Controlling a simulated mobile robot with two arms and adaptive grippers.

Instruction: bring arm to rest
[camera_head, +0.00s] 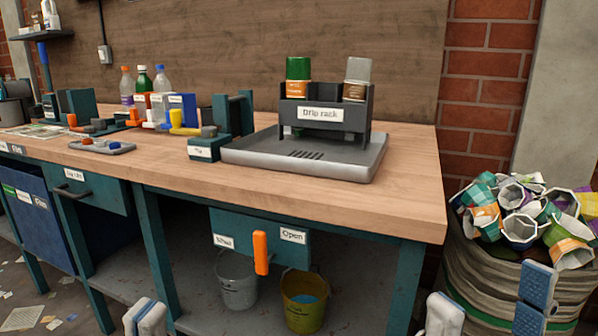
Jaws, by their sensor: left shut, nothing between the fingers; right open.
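My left gripper (147,314) shows at the bottom edge, left of centre, in front of the bench. Its pale fingers are together with nothing between them. My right gripper (489,290) is at the bottom right, its two fingers wide apart and empty, one pale and one blue toward the viewer. Both grippers are low, in front of the workbench (410,203), and only their finger ends show. The rest of both arms is out of view.
A drip rack (320,140) holding two cups stands on a grey tray (350,168). Bottles and small tools fill the bench's left. An orange lever (260,252) sticks out in front. A sack (480,270) heaped with crushed cups stands close by my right gripper.

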